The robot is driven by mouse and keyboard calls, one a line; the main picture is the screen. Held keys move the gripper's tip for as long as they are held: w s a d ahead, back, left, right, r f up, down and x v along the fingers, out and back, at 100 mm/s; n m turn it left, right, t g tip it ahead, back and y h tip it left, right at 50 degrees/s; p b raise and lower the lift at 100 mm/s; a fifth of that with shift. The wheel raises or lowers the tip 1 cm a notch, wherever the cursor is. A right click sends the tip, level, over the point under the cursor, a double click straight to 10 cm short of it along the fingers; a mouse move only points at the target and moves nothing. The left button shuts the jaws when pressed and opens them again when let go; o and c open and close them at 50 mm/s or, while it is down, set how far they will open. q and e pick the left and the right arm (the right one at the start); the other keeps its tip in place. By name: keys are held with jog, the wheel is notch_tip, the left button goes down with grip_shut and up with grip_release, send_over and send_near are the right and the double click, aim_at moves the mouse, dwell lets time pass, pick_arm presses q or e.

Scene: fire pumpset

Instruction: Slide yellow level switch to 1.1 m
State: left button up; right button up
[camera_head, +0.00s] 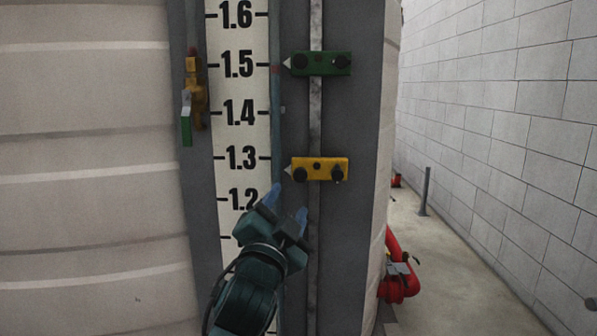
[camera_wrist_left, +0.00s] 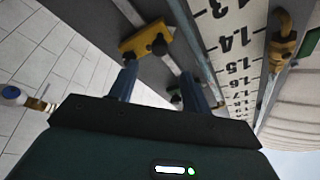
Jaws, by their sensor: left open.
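The yellow level switch (camera_head: 320,168) sits on a vertical rail (camera_head: 315,115), its pointer just below the 1.3 mark of the white scale (camera_head: 240,130). The 1.1 mark is hidden by my arm. My left gripper (camera_head: 287,205) is open and empty, below and left of the yellow switch in the head view, in front of the scale near 1.2. In the left wrist view the yellow switch (camera_wrist_left: 147,42) shows beyond the two blue fingers (camera_wrist_left: 158,86), apart from them as far as I can tell. My right gripper is out of view.
A green level switch (camera_head: 320,63) sits higher on the same rail, at 1.5. A yellow valve with a green handle (camera_head: 191,105) is left of the scale.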

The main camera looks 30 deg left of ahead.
aim_at(300, 178)
pick_arm(q)
jog(key=p+x, duration=0.2)
jog(key=x, duration=0.9)
jog(key=shift+c, duration=0.5)
jog(key=shift+f, duration=0.1)
grip_shut()
